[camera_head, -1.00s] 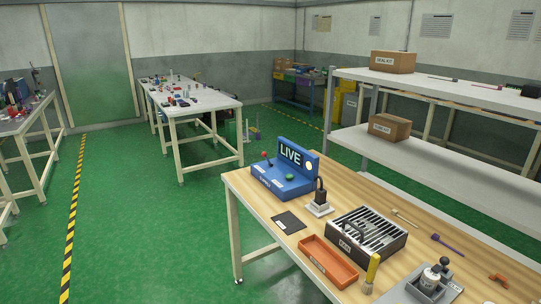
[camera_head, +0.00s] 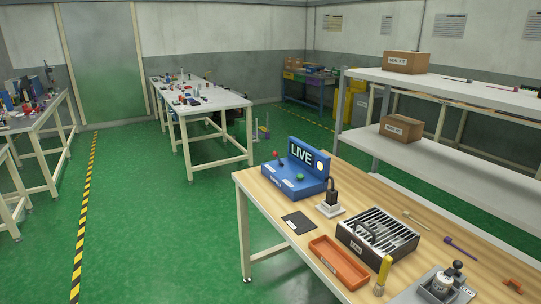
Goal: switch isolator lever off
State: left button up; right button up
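A blue isolator box (camera_head: 296,180) stands at the far left corner of the wooden workbench. Its raised back panel reads LIVE (camera_head: 302,153), with a pale round lamp (camera_head: 319,167) beside the word. A small lever with a red knob (camera_head: 276,154) stands up at the box's left side. A green button (camera_head: 300,177) sits on its top face. The lever's label is too small to read. Neither of my grippers shows in the head view.
On the wooden bench (camera_head: 262,188) are a black plug on a white base (camera_head: 331,204), a dark mat (camera_head: 299,222), a slatted metal box (camera_head: 378,238), an orange tray (camera_head: 338,263) and a yellow-handled tool (camera_head: 382,273). Shelves (camera_head: 450,90) stand behind. Green floor (camera_head: 180,240) left of the bench is clear.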

aim_at(275, 154)
jog(key=i+j+z, duration=0.3)
jog(key=i, duration=0.35)
jog(key=i+j+z, duration=0.25)
jog(key=i+j, duration=0.4)
